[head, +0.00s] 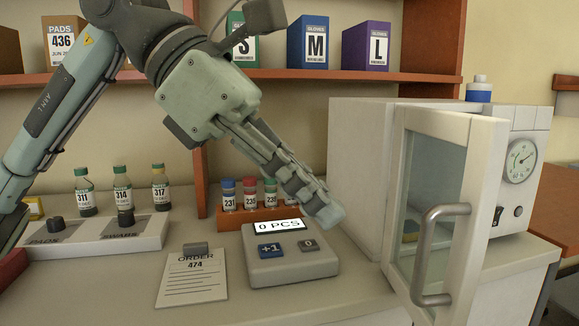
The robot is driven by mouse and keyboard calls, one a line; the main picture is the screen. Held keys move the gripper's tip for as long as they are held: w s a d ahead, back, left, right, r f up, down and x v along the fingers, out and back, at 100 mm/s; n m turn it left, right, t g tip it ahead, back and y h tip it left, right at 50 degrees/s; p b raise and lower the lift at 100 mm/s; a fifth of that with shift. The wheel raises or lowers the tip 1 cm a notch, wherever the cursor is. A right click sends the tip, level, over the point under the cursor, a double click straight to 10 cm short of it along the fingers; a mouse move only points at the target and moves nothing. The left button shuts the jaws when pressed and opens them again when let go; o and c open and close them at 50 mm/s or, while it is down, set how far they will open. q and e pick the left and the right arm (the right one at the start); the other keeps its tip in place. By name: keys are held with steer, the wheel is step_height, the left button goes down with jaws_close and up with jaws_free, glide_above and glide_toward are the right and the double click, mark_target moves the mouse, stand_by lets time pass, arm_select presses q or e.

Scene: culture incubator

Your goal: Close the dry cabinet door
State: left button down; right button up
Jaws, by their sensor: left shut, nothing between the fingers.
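The dry cabinet (360,150) is a white box at the right with a round dial on its front. Its door (490,180), white-framed with a glass pane and a grey bar handle (420,255), stands open and swung out toward me. My left gripper (330,212) is shut and empty. It shows in front of the cabinet's left side, above the counter device and to the left of the door, apart from the handle. The cabinet's inside is mostly hidden behind the door and glass. My right gripper is not in view.
A grey counter (290,268) reading 0 PCS sits below my left gripper. An orange rack (240,219) of small vials stands behind it.

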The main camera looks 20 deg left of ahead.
mark_target(417, 259)
arm_select(q)
steer(key=d+f, duration=0.1)
steer(key=d, duration=0.1)
steer(key=w+d, duration=0.1)
steer(key=d, duration=0.1)
steer(key=d+f+p, duration=0.1)
steer(key=shift+w+d+f, duration=0.3)
steer(key=shift+d, duration=0.4)
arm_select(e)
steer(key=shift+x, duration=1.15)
arm_select(q)
steer(key=shift+d, duration=0.1)
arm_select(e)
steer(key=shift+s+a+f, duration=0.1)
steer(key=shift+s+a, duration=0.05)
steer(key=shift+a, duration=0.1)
